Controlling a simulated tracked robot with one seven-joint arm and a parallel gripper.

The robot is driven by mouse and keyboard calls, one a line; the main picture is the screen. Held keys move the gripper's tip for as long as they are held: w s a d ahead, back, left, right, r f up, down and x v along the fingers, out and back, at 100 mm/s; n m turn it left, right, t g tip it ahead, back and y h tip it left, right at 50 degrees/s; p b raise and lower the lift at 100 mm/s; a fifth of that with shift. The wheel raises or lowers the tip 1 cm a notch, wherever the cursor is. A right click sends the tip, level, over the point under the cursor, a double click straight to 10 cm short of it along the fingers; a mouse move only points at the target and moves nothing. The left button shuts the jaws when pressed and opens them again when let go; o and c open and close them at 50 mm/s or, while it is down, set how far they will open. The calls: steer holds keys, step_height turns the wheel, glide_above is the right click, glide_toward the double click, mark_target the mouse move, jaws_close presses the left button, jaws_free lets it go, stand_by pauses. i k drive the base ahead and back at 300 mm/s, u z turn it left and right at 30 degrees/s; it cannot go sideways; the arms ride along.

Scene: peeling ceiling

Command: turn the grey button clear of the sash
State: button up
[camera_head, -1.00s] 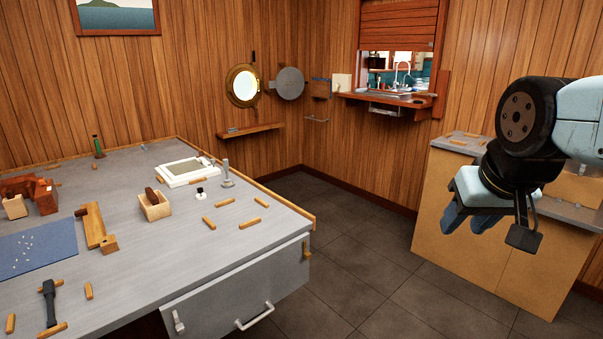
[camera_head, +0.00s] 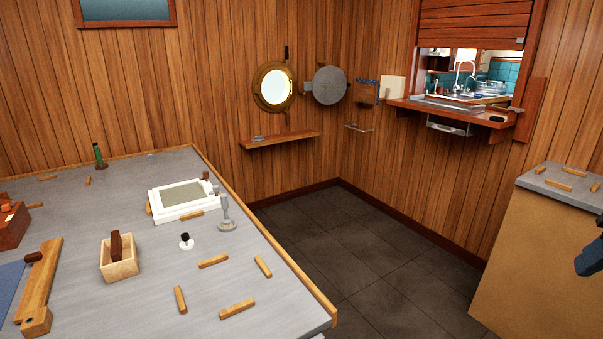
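A slatted reddish wooden panel, which may be the sash (camera_head: 470,27), fills the upper part of a framed hatch in the right wall. The hatch stands open below it, onto a room with a sink and tap. My gripper (camera_head: 588,260) shows only as a dark blue piece cut off at the right edge, in front of the tan cabinet and far from the hatch. Its fingertips' spacing is hidden.
A grey-topped bench (camera_head: 130,290) with wooden blocks, a small box (camera_head: 119,262) and a white framed tray (camera_head: 185,213) fills the left. A tan cabinet (camera_head: 545,265) stands at the right. The dark tiled floor (camera_head: 375,265) between them is clear. A wooden ledge (camera_head: 450,114) juts below the hatch.

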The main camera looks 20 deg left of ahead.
mark_target(216, 190)
steer(key=u, duration=0.05)
steer(key=i, duration=1.4)
steer(key=u, duration=0.55)
steer(key=i, duration=1.25)
steer(key=u, duration=1.2)
steer(key=i, duration=1)
steer(key=u, duration=0.65)
steer(key=k, duration=0.85)
steer(key=u, duration=0.15)
steer(key=i, duration=0.95)
